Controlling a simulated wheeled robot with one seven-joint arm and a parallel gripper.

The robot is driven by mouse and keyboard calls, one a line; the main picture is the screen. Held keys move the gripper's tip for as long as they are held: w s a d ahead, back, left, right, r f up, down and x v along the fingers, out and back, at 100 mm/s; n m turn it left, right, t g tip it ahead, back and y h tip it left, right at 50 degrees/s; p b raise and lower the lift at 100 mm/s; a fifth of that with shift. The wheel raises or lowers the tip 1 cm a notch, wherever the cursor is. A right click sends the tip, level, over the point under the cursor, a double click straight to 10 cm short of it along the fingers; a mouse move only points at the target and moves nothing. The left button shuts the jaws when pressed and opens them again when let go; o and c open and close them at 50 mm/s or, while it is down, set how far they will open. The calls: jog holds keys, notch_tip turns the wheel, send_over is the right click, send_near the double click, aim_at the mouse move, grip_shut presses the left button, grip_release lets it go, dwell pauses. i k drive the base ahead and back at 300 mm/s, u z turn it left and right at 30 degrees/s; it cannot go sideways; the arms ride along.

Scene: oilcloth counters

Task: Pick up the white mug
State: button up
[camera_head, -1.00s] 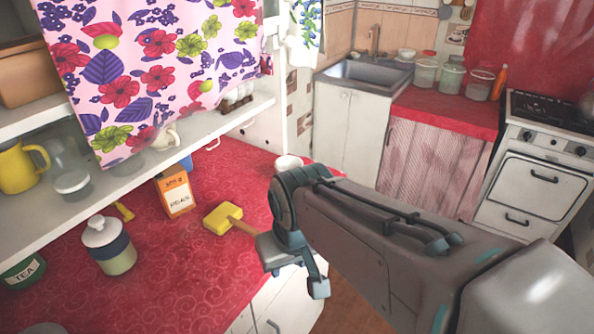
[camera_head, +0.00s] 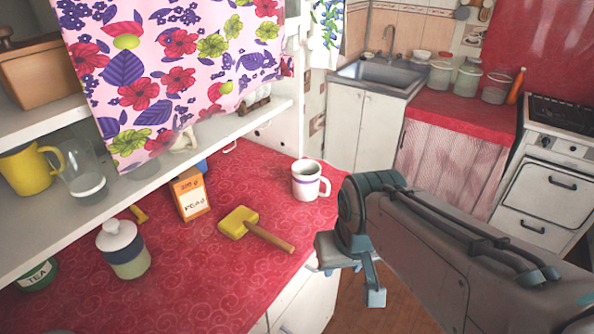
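The white mug (camera_head: 306,181) stands upright on the red counter near its right edge. It has a thin purple band, and its handle points right. It looks empty, though its bottom is hidden. My gripper (camera_head: 351,282) hangs at the right, just beyond the counter's edge, nearer to the camera than the mug and apart from it. Its fingers look spread, with nothing seen between them, though my wrist hides part of them.
A yellow mallet (camera_head: 254,228) lies in front of the mug. An orange box (camera_head: 190,195), a lidded jar (camera_head: 123,250) and a green tea tin (camera_head: 38,276) stand further left. A shelf (camera_head: 222,127) with a flowered cloth overhangs the back.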

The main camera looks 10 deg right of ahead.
aim_at(306, 173)
jog(key=z, duration=1.75)
jog(key=i, duration=1)
jog(key=u, duration=2.65)
